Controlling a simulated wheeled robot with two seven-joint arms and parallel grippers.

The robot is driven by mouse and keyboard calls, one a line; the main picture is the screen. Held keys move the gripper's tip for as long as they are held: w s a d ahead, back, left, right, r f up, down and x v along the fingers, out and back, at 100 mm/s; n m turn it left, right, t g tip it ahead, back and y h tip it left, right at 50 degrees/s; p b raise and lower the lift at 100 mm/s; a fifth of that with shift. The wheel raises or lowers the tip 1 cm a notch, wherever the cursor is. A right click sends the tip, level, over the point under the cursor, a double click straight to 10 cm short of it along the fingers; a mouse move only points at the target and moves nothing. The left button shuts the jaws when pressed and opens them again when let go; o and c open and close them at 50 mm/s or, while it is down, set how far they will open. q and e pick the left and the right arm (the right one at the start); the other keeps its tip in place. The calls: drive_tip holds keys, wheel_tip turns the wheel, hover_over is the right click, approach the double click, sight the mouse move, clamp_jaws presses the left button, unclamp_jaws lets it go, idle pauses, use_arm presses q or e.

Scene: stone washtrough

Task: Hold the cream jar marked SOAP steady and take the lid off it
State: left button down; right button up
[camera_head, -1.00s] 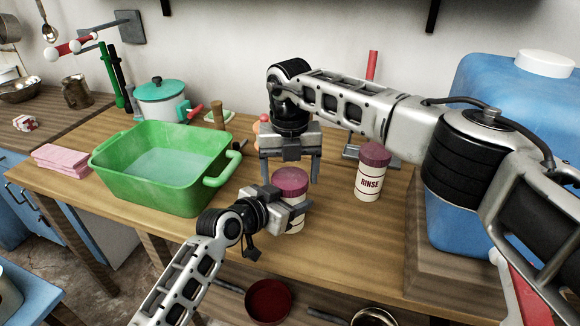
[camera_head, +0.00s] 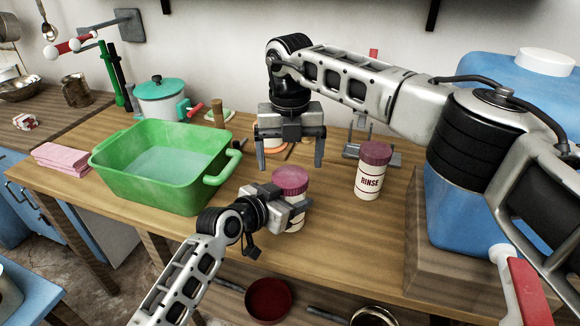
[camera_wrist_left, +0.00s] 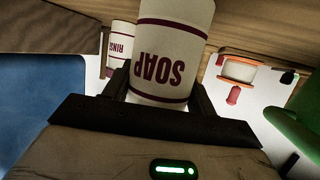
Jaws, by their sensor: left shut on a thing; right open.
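The cream jar marked SOAP (camera_head: 297,217) stands on the wooden counter with its purple-red lid (camera_head: 290,179) on top. My left gripper (camera_head: 288,207) is shut on the jar's body from the front left. The left wrist view shows the jar (camera_wrist_left: 172,45) between the fingers, its SOAP lettering upside down; the lid is out of that view. My right gripper (camera_head: 290,163) is open and empty, pointing down, its fingertips above and behind the lid in the picture, apart from it.
A similar jar marked RINSE (camera_head: 369,181) with a purple-red lid stands to the right. A green basin (camera_head: 125,188) of water is at the left. A large blue container (camera_head: 455,205) stands at the right. A pot (camera_head: 160,103) and a metal rack (camera_head: 390,158) stand farther back.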

drive_tip(key=shift+r, duration=0.5)
use_arm(q)
drive_tip(key=shift+c, duration=2)
unclamp_jaws()
